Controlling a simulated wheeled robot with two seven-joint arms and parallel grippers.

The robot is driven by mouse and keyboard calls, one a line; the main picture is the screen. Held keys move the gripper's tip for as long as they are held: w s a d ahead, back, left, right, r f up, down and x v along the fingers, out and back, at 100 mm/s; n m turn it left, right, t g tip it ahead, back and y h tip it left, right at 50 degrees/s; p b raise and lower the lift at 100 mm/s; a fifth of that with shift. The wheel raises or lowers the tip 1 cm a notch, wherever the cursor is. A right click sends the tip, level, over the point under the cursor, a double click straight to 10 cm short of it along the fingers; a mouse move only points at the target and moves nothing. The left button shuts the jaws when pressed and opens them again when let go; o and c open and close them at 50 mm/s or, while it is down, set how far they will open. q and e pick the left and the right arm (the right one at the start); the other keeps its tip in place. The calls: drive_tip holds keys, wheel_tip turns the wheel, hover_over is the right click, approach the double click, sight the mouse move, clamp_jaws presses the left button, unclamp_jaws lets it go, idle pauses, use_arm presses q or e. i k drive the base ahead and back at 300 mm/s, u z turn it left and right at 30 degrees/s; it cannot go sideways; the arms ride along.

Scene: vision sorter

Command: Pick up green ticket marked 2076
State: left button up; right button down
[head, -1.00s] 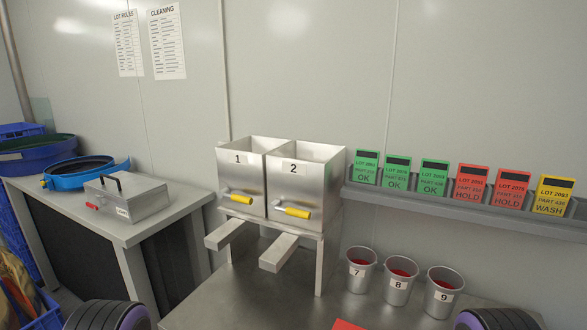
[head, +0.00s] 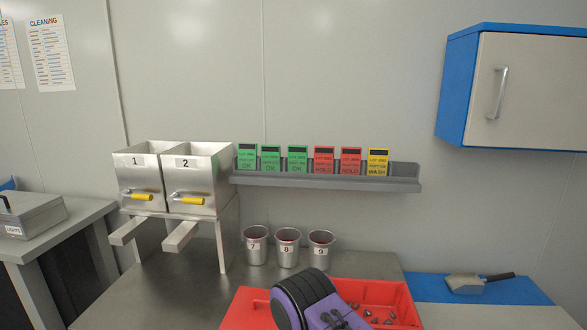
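Three green tickets marked OK stand at the left of a grey wall rack (head: 330,182): a left one (head: 247,158), a middle one (head: 270,159) and a right one (head: 298,159). Their numbers are too small to read surely now; in the earlier view the middle one appears to read 2076. All three stand upright and unobstructed. A black and purple link of my arm shows at the bottom centre, well below the rack. Neither gripper's fingers are in view.
Two red tickets (head: 324,160) and a yellow ticket (head: 378,162) share the rack. Below stand metal cups (head: 288,250), a red tray (head: 240,307) with metal parts, and two metal hoppers (head: 203,180) at left. A blue cabinet (head: 460,90) hangs at right.

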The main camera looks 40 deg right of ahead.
sight(270, 154)
drive_tip(key=z, duration=0.05)
drive_tip(key=k, duration=0.15)
drive_tip(key=z, duration=1.3)
